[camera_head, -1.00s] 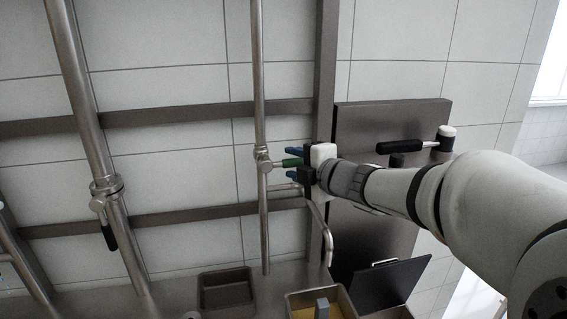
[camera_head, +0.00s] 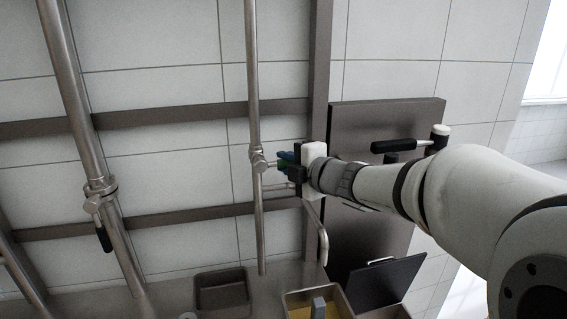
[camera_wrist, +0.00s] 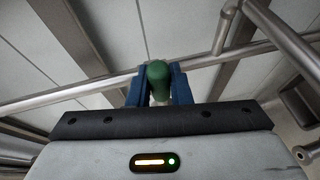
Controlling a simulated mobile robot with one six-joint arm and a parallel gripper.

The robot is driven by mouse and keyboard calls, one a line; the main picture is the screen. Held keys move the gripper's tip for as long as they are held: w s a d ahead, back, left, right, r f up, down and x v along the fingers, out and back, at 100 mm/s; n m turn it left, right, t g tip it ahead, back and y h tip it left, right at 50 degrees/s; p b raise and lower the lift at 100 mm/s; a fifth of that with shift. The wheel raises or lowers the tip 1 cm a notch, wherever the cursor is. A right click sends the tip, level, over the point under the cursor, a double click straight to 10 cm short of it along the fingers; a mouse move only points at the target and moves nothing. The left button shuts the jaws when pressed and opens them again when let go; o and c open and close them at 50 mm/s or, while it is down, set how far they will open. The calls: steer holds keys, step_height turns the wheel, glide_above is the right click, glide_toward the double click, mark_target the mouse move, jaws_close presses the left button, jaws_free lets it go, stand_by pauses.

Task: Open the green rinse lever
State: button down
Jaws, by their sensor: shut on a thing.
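The green rinse lever (camera_wrist: 157,76) shows in the wrist view between the two blue fingers of my gripper (camera_wrist: 159,88). The fingers are shut on its green handle, one on each side. In the head view my gripper (camera_head: 287,160) is at the thin vertical pipe (camera_head: 256,213), just right of the valve body (camera_head: 259,160). There the green handle is mostly hidden by the blue fingers and the black gripper body. The lever sticks out to the right of the pipe, about level.
A thicker pipe with a black-handled valve (camera_head: 103,236) stands to the left. A dark panel with a black lever (camera_head: 394,146) is behind my arm. A curved spout (camera_head: 322,240) hangs below my gripper. An open-lidded bin (camera_head: 340,303) and a dark basin (camera_head: 222,292) sit below.

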steer(key=shift+f, duration=0.2)
steer(key=f+m+y+b, duration=0.1)
steer(key=m+b, duration=0.1)
steer(key=b, duration=0.1)
steer(key=shift+f+t, duration=0.25)
steer(key=shift+t, duration=0.05)
steer(key=m+b, duration=0.1)
steer(key=b, duration=0.1)
steer(key=f+m+t+b, duration=0.1)
steer(key=m, duration=0.1)
steer(key=shift+s+a+f+y+b, duration=0.1)
steer(key=shift+a+f+y+b, duration=0.05)
steer(key=shift+a+y+b, duration=0.25)
steer(key=c, duration=1.3)
jaws_free()
